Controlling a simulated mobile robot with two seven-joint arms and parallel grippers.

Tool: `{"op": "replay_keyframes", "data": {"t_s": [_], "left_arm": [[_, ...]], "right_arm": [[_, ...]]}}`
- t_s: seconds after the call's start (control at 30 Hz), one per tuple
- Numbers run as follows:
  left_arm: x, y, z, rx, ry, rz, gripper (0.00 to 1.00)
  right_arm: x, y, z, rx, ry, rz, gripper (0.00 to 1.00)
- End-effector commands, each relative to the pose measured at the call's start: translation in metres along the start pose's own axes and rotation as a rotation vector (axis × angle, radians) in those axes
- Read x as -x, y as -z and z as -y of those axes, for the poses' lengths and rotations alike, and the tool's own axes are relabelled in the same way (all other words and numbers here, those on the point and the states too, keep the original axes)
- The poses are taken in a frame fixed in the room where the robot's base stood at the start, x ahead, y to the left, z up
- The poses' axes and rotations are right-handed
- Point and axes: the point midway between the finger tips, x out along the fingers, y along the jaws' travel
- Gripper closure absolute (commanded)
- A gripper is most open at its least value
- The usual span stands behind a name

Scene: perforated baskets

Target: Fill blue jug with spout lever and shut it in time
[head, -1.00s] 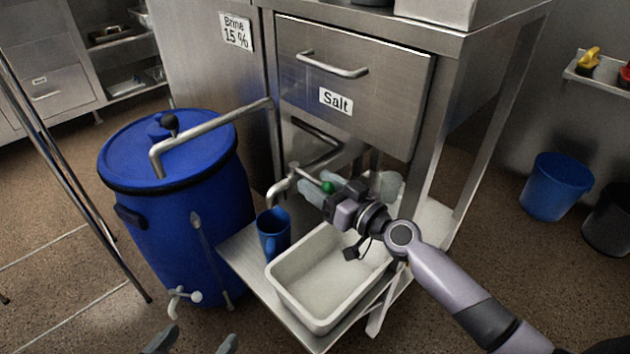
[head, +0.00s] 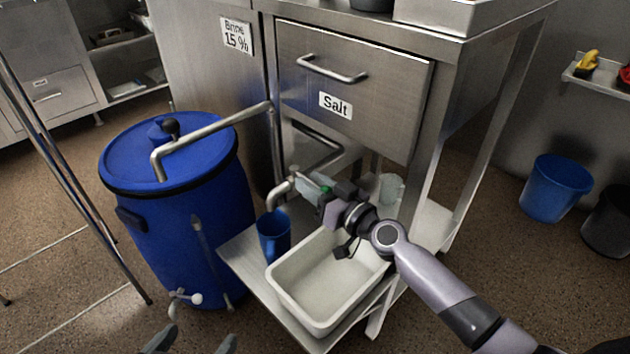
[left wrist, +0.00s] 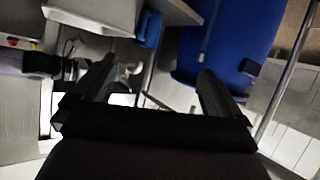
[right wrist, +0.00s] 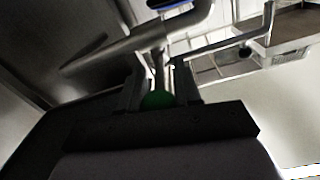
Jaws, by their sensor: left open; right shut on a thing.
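The blue jug (head: 273,236) stands upright on the low steel shelf, under the mouth of the metal spout (head: 280,187). Its rim also shows at the top of the right wrist view (right wrist: 172,5). I cannot make out any stream or the level inside. My right gripper (head: 322,190) is shut on the green knob (right wrist: 158,100) at the end of the spout lever (right wrist: 160,68). Its fingers cover most of the lever in the head view. My left gripper (head: 190,343) is open and empty at the bottom edge, well apart from the jug, its fingers spread in the left wrist view (left wrist: 155,88).
A white basin (head: 292,303) stands right of the jug. A large blue barrel (head: 170,235) with a small tap (head: 182,297) stands to the left. The salt drawer (head: 390,90) overhangs the shelf. A clear container (head: 391,187) is behind my right gripper.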

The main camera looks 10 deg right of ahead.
Motion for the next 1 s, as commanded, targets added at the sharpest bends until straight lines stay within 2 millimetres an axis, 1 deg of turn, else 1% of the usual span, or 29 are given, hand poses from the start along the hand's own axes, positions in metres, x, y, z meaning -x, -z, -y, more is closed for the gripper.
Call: {"op": "replay_keyframes", "data": {"t_s": [0.03, 0.1, 0.23, 0.5, 0.73, 1.0], "left_arm": [[0.006, 0.003, 0.005, -0.010, 0.020, 0.015, 0.00], [0.012, -0.006, 0.012, -0.027, 0.048, 0.048, 0.00], [0.020, -0.009, 0.021, -0.038, 0.078, 0.080, 0.00], [0.032, -0.023, 0.037, 0.000, 0.121, 0.144, 0.00], [0.037, -0.032, 0.044, 0.016, 0.139, 0.169, 0.00], [0.036, -0.034, 0.045, 0.017, 0.139, 0.170, 0.00]], "right_arm": [[0.000, 0.004, 0.002, -0.004, -0.025, 0.000, 1.00], [0.000, 0.004, 0.005, -0.005, -0.061, -0.007, 1.00], [-0.001, 0.004, 0.009, -0.007, -0.129, -0.022, 1.00], [-0.002, 0.002, 0.017, -0.006, -0.272, -0.053, 1.00], [-0.003, -0.003, 0.021, -0.003, -0.333, -0.067, 1.00], [-0.003, -0.004, 0.021, 0.000, -0.334, -0.067, 1.00]]}}
